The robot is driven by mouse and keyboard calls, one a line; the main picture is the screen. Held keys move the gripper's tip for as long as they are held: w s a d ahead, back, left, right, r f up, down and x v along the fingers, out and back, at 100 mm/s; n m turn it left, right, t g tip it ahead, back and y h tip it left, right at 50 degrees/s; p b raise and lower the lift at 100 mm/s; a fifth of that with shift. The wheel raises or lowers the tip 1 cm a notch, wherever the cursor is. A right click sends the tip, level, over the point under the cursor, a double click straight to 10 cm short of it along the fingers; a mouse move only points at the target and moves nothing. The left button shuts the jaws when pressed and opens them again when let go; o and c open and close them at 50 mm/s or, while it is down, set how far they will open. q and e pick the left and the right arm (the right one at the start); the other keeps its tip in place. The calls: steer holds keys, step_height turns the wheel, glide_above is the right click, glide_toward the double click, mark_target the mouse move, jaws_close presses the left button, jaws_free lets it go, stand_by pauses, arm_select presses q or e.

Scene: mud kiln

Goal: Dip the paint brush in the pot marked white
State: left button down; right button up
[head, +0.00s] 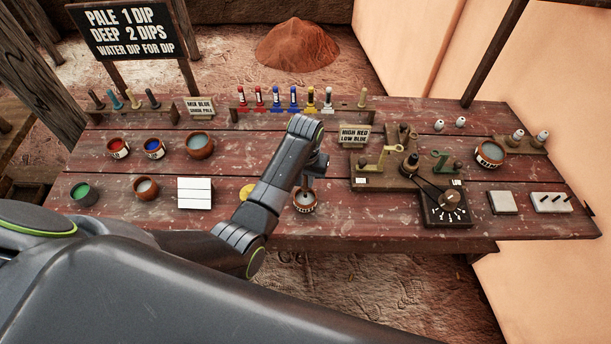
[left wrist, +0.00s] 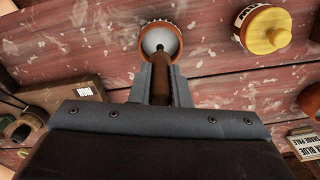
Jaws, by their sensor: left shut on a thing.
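A small terracotta pot (head: 304,204) with a pale label and pale contents stands near the table's front edge. It also shows at the top of the left wrist view (left wrist: 174,42); its label is too small to read surely. My left gripper (head: 309,180) is above this pot. In the left wrist view it is shut on the brown paint brush (left wrist: 160,76), which points down at the pot. The brush's dark tip lies within the pot's opening in that view; I cannot tell whether it touches the contents. My right gripper is out of view.
A yellow-lidded pot (left wrist: 268,32) stands beside the pale-labelled pot. A dial box (head: 447,207) and a board with levers (head: 375,182) are to the right. A bottle rack (head: 290,112) stands behind.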

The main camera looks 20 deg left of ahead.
arm_select(q)
steer(key=shift+f+b, duration=0.6)
steer(key=shift+f, duration=0.85)
steer(key=shift+p, duration=0.4)
stand_by(0.3)
steer(key=shift+r+p, duration=0.85)
steer(key=shift+r, duration=2.7)
